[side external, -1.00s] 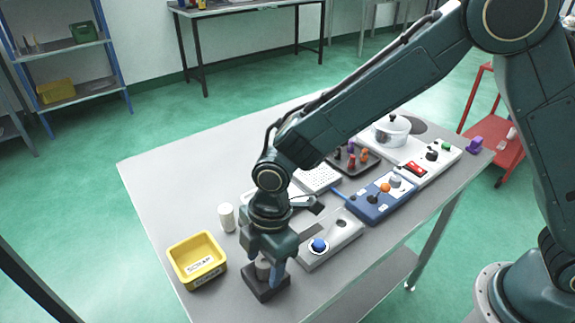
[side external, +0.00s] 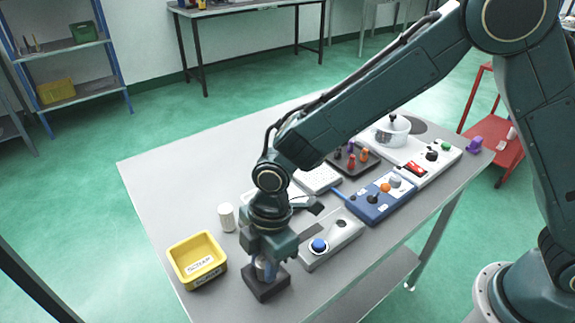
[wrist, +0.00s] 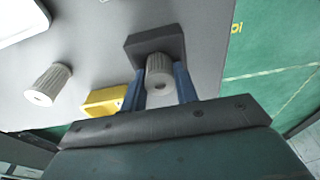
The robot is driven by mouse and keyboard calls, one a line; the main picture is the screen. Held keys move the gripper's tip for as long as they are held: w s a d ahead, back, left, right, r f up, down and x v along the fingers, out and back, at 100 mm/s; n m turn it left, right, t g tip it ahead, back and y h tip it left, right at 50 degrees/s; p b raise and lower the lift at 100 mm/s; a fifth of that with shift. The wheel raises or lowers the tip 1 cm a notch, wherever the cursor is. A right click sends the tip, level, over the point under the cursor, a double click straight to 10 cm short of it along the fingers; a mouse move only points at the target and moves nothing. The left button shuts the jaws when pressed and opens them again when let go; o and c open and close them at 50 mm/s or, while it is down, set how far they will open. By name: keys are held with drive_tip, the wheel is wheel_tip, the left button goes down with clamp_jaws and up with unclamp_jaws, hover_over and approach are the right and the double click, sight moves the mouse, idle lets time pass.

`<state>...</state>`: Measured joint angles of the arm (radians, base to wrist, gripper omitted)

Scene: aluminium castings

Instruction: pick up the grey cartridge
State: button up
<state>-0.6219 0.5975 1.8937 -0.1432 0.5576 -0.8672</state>
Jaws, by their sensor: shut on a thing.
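The grey cartridge (wrist: 159,75) is a ribbed cylinder with a small hole in its end. In the wrist view it sits between the two blue fingers of my gripper (wrist: 160,82), which is shut on it. A dark block (wrist: 140,45) lies right beyond the cartridge. In the side view my gripper (side external: 266,270) points down over this dark block (side external: 267,285). There the fingers mostly hide the cartridge, and I cannot tell whether it still touches the block.
A white ribbed cylinder (side external: 226,217) stands left of my gripper. A yellow scrap bin (side external: 197,260) is at the table's left edge. A grey panel with a blue knob (side external: 319,245) is close on the right. A blue box (side external: 378,203) and a pot (side external: 391,132) stand farther back.

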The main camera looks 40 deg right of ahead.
sight(264, 261)
drive_tip(key=shift+r, duration=0.15)
wheel_tip(264, 261, up, 20)
idle(0.7)
